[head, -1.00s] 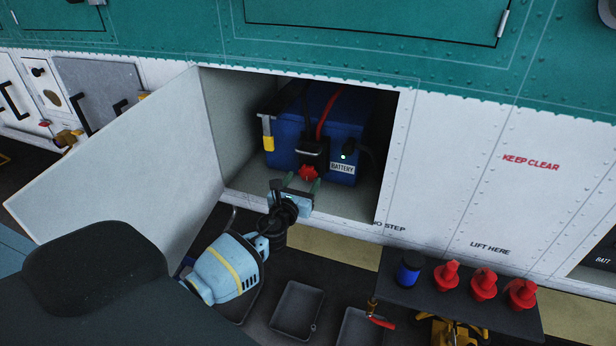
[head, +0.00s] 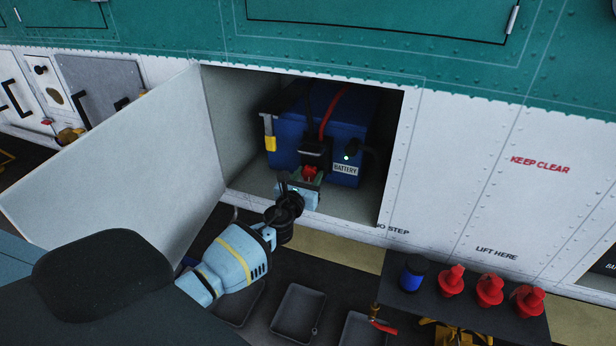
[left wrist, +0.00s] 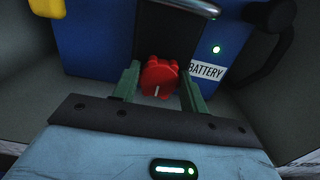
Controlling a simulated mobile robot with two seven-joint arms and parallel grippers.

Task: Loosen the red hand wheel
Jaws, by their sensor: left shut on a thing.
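The red hand wheel (head: 309,173) sits on the black connector (head: 315,148) at the front of the blue battery (head: 343,137), inside the open bay. My left gripper (head: 307,177) reaches into the bay with its fingers around the wheel, shut on it. In the left wrist view the red hand wheel (left wrist: 160,78) lies between the two green fingers of my left gripper (left wrist: 160,88), and a short white mark shows on its face. The wheel's back is hidden. My right gripper is not in view.
The open white door (head: 130,150) stands left of the bay. A yellow-handled part (head: 269,140) is at the battery's left side. Below right, a dark table (head: 465,310) bears a blue-black canister (head: 413,273) and red plugs (head: 451,281). Grey trays (head: 297,313) lie below the bay.

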